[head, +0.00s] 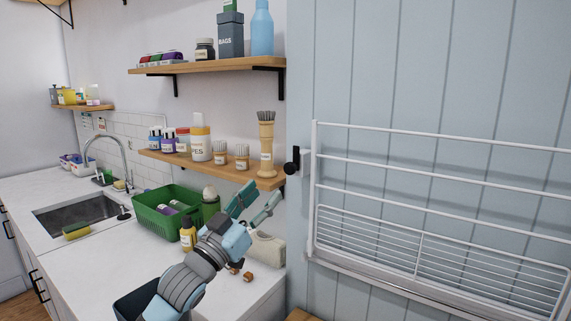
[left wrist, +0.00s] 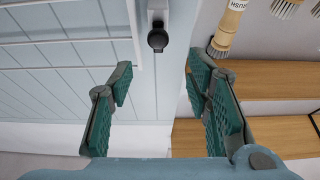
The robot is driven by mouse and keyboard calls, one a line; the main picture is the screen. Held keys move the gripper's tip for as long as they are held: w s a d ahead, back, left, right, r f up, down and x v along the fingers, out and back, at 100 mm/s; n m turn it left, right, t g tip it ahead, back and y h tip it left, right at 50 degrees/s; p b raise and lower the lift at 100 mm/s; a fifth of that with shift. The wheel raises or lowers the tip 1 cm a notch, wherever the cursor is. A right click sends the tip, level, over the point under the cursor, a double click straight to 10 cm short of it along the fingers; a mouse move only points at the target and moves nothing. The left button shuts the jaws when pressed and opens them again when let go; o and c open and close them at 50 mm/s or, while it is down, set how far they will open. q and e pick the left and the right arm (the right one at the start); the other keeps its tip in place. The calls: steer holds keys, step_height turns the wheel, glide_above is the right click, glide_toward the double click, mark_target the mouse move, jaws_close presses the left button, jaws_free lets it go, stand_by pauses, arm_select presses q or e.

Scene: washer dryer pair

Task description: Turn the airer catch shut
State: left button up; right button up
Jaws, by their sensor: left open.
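The airer (head: 420,232) is a white wire rack against the pale blue panelled wall at the right of the head view. Its catch (head: 293,163) is a small black knob on a white mount beside the rack's left edge. In the left wrist view the catch (left wrist: 157,38) shows at the top centre, beyond the fingers, with the rack (left wrist: 60,30) to its left. My left gripper (head: 255,203) is open and empty, below and left of the catch in the head view and apart from it. In the wrist view the catch lies between the lines of the two fingers (left wrist: 160,85). My right gripper is out of view.
A wooden shelf (head: 215,170) with bottles and brushes ends close left of the catch, above my left gripper. Below are a green basket (head: 160,222) and small items on the white counter (head: 110,250). The space in front of the airer is clear.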

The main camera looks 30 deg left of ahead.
mark_target(288, 169)
arm_select(q)
steer(key=x, duration=1)
steer(key=shift+w+d+f, duration=0.1)
steer(key=shift+d+f, duration=0.1)
steer(key=shift+a, duration=0.1)
steer(key=shift+c, duration=0.6)
jaws_close()
